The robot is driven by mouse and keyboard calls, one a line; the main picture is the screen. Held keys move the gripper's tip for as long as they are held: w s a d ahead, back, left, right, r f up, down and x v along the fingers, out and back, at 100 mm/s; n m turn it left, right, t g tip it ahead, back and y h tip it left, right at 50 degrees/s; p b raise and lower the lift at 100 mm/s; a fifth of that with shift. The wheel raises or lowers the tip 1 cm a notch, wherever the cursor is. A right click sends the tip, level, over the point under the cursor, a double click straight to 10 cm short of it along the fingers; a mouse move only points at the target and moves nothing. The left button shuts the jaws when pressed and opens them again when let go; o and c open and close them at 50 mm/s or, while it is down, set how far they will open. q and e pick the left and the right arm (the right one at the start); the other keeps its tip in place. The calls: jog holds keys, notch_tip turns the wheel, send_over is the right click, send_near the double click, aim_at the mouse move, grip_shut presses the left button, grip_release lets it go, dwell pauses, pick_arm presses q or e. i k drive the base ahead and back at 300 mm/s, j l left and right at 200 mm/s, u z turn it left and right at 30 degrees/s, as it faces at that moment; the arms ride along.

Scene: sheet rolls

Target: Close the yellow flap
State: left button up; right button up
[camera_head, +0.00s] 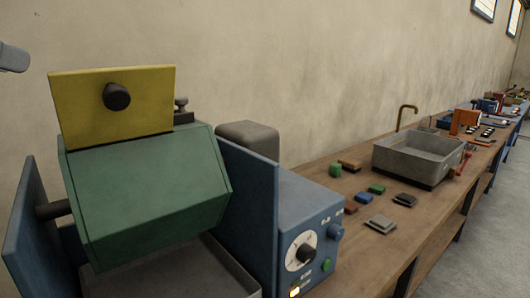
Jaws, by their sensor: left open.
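The yellow flap (75,108) stands upright along the top edge of a green many-sided drum (145,188), with a round black knob (117,96) on its face. The flap is raised, not lying against the drum. The drum hangs between two blue side plates. A grey part of my left gripper (14,57) shows at the far upper left edge, apart from the flap and left of it. It is open, though most of it is cut off by the frame. My right gripper is out of view.
A blue control box (318,219) with a dial stands right of the drum, and a grey tray (222,268) lies below it. Small coloured blocks and a grey basin (416,156) sit on the wooden bench (393,262). The wall is behind; the air left of the flap is free.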

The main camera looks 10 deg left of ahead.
aim_at(124, 113)
jog(key=k+j, duration=0.65)
jog(key=j, duration=0.15)
